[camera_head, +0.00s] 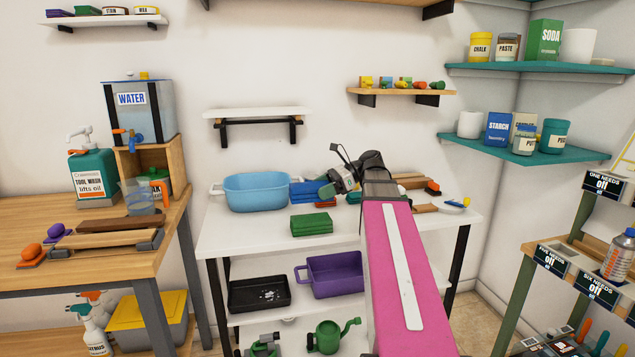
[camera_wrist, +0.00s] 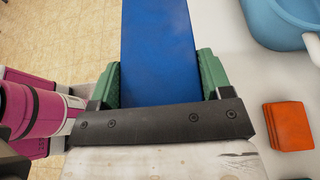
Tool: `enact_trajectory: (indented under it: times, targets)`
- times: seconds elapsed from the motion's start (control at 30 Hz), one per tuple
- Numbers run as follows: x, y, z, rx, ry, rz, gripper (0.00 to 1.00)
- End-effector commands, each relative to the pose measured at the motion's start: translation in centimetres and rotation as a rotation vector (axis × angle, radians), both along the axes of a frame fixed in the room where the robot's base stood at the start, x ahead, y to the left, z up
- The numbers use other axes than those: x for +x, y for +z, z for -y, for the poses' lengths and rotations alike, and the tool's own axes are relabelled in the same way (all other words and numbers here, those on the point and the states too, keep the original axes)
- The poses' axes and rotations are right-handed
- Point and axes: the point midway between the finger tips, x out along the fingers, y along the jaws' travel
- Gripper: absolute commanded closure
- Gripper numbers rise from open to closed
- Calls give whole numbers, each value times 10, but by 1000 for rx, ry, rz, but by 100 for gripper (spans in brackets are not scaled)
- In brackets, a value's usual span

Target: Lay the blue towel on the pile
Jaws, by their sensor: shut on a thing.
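My gripper (camera_head: 327,190) is shut on the blue towel (camera_wrist: 158,45), a flat, folded strip between its green fingers in the wrist view. The towel (camera_head: 305,187) also shows in the head view, to the left of my gripper. A folded green pile (camera_head: 311,225) lies on the white table near its front edge, lower in the picture than the towel. A red-orange folded cloth (camera_wrist: 290,126) lies on the table in the wrist view. Red also shows just under the towel in the head view. The towel hides what lies directly beneath it.
A light blue basin (camera_head: 256,191) stands on the white table (camera_head: 250,235), left of the towel. Brushes and wooden pieces (camera_head: 425,207) lie at the table's right. A purple tub (camera_head: 333,276) and a black tray (camera_head: 258,295) are on the shelf below.

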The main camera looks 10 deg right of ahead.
Motion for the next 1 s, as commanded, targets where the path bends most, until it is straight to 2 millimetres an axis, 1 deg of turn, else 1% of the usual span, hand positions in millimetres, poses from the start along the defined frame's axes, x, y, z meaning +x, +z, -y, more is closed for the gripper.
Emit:
enact_trajectory:
  times: [0.17, 0.27, 0.7, 1.0]
  targets:
    - [0, -3, 0, 0, 0, 0, 53]
    - [0, -9, 0, 0, 0, -1, 53]
    - [0, -46, 0, 0, 1, -1, 53]
    - [0, -64, 0, 1, 0, 0, 53]
